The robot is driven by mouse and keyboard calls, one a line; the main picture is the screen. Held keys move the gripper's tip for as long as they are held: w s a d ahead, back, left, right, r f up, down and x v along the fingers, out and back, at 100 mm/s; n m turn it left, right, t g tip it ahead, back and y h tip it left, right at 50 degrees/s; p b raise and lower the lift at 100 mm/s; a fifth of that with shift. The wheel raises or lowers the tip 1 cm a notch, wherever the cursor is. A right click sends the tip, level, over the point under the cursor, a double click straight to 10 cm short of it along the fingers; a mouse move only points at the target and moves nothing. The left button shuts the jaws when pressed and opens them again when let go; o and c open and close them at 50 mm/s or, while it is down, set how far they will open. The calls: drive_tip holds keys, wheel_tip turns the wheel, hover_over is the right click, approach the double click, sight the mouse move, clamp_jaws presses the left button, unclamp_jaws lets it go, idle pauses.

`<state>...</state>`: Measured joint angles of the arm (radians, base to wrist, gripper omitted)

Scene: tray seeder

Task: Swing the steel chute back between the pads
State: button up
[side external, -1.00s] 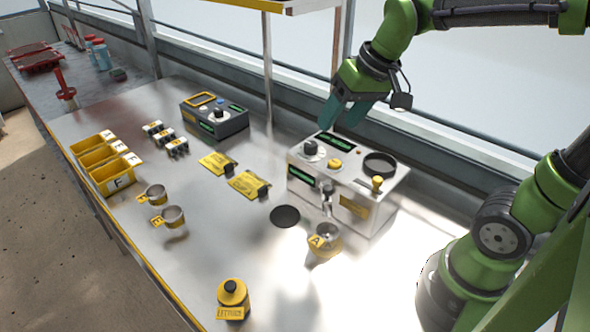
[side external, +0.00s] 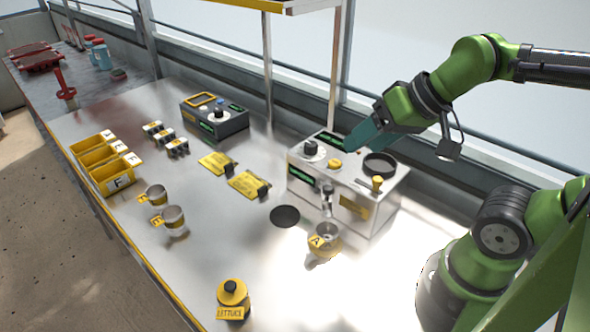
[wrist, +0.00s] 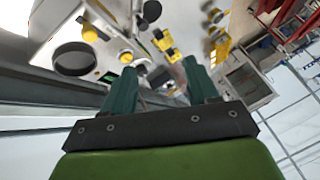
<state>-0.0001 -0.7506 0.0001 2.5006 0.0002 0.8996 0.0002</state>
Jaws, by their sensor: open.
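The white seeder machine (side external: 300,172) stands on the steel bench. A short steel spout, which looks like the chute (side external: 327,197), sits at its front face, above a steel cup with a yellow A tag (side external: 323,240). I cannot make out the pads or the chute's exact angle. My gripper (side external: 354,145) is open and empty, tilted with its teal fingers pointing left and down over the machine's top. In the wrist view, the open fingers of my gripper (wrist: 160,70) show beside the machine (wrist: 55,25); the chute is not clear there.
The machine's top carries a black knob (side external: 310,148), a yellow button (side external: 335,163), a dark round bowl (side external: 380,164) and a yellow-topped knob (side external: 377,183). A lettuce jar (side external: 232,297) stands in front. A dark grey control box (side external: 214,122) stands left. An overhead shelf's post (side external: 334,85) rises behind.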

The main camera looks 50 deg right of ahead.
idle(0.3)
drive_tip(key=shift+c, duration=0.5)
drive_tip(key=shift+a+f, duration=0.1)
drive_tip(key=shift+f, duration=0.15)
drive_tip(key=shift+c, duration=0.5)
wheel_tip(320, 180, up, 4)
drive_tip(key=n+g+h, duration=0.2)
drive_tip(key=n+g, duration=0.2)
drive_tip(key=g, duration=0.3)
hover_over(328, 187)
wheel_tip(328, 187, down, 16)
drive_tip(key=shift+f, duration=0.15)
clamp_jaws()
